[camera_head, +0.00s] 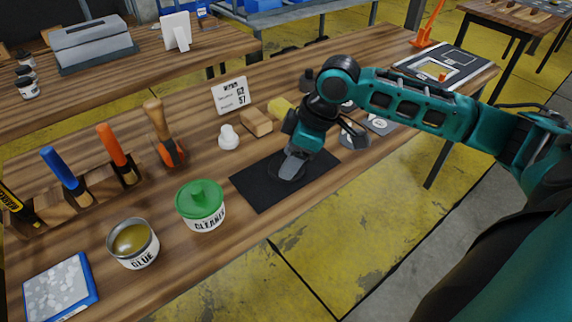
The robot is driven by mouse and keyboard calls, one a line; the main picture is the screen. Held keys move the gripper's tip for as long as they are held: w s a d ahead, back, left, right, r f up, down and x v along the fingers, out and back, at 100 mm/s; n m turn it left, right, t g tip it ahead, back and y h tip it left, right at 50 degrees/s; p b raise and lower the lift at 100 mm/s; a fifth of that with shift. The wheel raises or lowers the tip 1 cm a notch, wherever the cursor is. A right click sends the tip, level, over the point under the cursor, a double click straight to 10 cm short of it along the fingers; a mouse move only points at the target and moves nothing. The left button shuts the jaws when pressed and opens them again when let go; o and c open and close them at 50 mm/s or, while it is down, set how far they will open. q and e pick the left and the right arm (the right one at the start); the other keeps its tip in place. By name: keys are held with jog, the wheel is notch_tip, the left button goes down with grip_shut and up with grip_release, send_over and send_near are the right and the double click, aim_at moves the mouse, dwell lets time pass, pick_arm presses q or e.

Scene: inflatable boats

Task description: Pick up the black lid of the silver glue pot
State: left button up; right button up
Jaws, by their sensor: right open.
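The silver glue pot (133,243) stands at the front left of the bench, open at the top, with amber glue inside. My right gripper (291,168) points down, low over a black mat (260,194) right of the green-lidded cleaner tin (201,206). It is open, and a grey finger shows close above the mat. A dark rounded shape lies around the fingertip, but I cannot tell it clearly from the black mat; the gripper partly hides this spot. My left gripper is not in view.
Several tools stand in a wooden rack (98,185) at left. A blue-framed tray (60,287) lies at the front left. A white knob (228,137), a wooden block (256,122) and a label card (230,95) stand behind the mat. Grey patches (381,124) lie to the right.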

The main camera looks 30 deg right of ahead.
jog(key=w+d+r+m, duration=0.1)
jog(key=w+d+r, duration=0.1)
jog(key=d+r, duration=0.35)
jog(key=b+x, duration=0.1)
jog(key=x, duration=0.6)
jog(key=shift+w+d, duration=0.15)
jog(key=x, duration=0.3)
jog(key=b+x, duration=0.1)
jog(key=x, duration=0.1)
jog(key=shift+w+d+f, duration=0.1)
jog(key=shift+d+f, duration=0.1)
jog(key=shift+f, duration=0.2)
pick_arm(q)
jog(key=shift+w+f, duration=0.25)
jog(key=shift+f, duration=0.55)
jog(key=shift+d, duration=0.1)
pick_arm(e)
grip_shut()
